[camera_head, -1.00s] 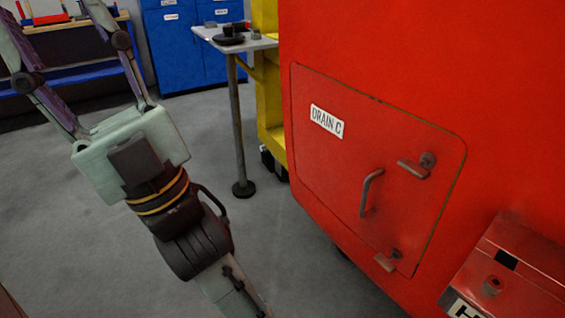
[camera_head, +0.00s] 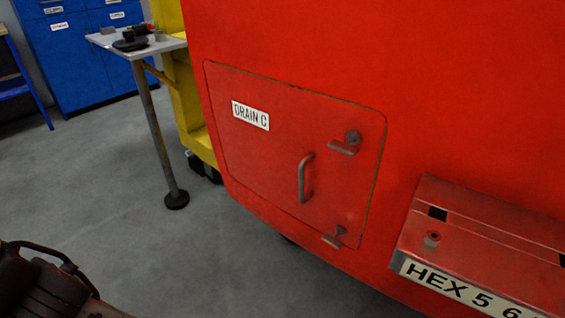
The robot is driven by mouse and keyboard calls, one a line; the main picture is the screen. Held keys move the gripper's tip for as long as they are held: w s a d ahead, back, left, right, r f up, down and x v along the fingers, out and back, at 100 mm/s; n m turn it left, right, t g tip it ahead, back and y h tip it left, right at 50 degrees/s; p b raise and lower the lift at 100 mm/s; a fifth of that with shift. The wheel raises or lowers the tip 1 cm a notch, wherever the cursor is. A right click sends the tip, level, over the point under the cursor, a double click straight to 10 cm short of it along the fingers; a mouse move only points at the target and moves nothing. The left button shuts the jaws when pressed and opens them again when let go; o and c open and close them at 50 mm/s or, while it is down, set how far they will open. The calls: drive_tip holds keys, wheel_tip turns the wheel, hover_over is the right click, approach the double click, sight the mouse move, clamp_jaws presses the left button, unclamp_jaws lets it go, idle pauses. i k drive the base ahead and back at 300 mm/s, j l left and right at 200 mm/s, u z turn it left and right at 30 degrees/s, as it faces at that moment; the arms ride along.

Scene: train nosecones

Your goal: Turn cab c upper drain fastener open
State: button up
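A red hatch (camera_head: 265,165) labelled "DRAIN C" (camera_head: 250,115) is set in the red nosecone (camera_head: 440,90) and looks flush with it. Its upper fastener (camera_head: 347,144) is a small grey turn-latch near the hatch's upper right corner, its tab lying roughly sideways. A lower fastener (camera_head: 336,237) sits near the lower right corner. A grey bar handle (camera_head: 304,178) stands between them, to the left. Dark parts of my arm show at the bottom left corner, well apart from the hatch. My gripper is out of the picture.
A red box (camera_head: 480,240) with a "HEX 5 6" plate juts out right of the hatch. A small grey table (camera_head: 174,120) on one leg holds dark items at the upper left, beside a yellow structure (camera_head: 195,125). Blue cabinets (camera_head: 75,60) stand behind. Grey floor left of the hatch is clear.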

sight(343, 147)
drive_tip(key=k+u, duration=0.2)
drive_tip(key=u, duration=0.2)
drive_tip(key=k+j+u, duration=0.1)
drive_tip(key=u, duration=0.3)
drive_tip(key=k, duration=0.1)
